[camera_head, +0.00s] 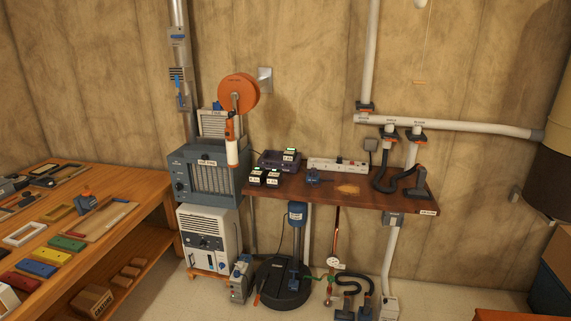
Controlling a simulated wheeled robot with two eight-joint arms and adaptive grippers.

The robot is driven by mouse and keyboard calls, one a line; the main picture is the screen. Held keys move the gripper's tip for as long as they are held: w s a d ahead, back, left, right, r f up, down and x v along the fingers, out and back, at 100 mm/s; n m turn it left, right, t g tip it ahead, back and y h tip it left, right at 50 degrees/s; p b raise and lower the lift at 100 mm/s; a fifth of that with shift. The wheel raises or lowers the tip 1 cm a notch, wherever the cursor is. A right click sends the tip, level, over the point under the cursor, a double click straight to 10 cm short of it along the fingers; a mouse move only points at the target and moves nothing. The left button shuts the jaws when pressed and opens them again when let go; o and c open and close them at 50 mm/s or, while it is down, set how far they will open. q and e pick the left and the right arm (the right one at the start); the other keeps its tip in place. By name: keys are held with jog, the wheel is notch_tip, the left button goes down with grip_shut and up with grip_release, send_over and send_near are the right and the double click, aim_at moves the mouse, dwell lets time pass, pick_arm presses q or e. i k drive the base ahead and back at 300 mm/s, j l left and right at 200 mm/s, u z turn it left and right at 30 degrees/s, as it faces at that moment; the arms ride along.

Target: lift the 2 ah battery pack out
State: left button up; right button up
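Several small dark battery packs with white labels are on the dark wooden shelf at the wall, in the middle of the head view. One pack (289,155) sits in the dark charger (268,161) with a green patch on top. Two more packs stand in front of the charger, a left one (256,176) and a right one (272,177). The labels are too small to read, so I cannot tell which is the 2 Ah pack. Neither of my grippers is in view.
A power strip (338,165) and a small blue tool (316,177) lie on the shelf (390,200). A grey filter unit (208,175) stands left of it. A wooden workbench (125,235) is at the left. Black hoses rise at the shelf's right.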

aim_at(290, 155)
jog(key=i+u, duration=0.15)
jog(key=u, duration=0.2)
jog(key=i+l+u, duration=0.15)
jog(key=u, duration=0.15)
jog(key=i+l+u, duration=0.25)
jog(key=i+l, duration=0.4)
jog(key=i+l+u, duration=0.25)
jog(key=i+l, duration=0.3)
jog(key=l, duration=0.2)
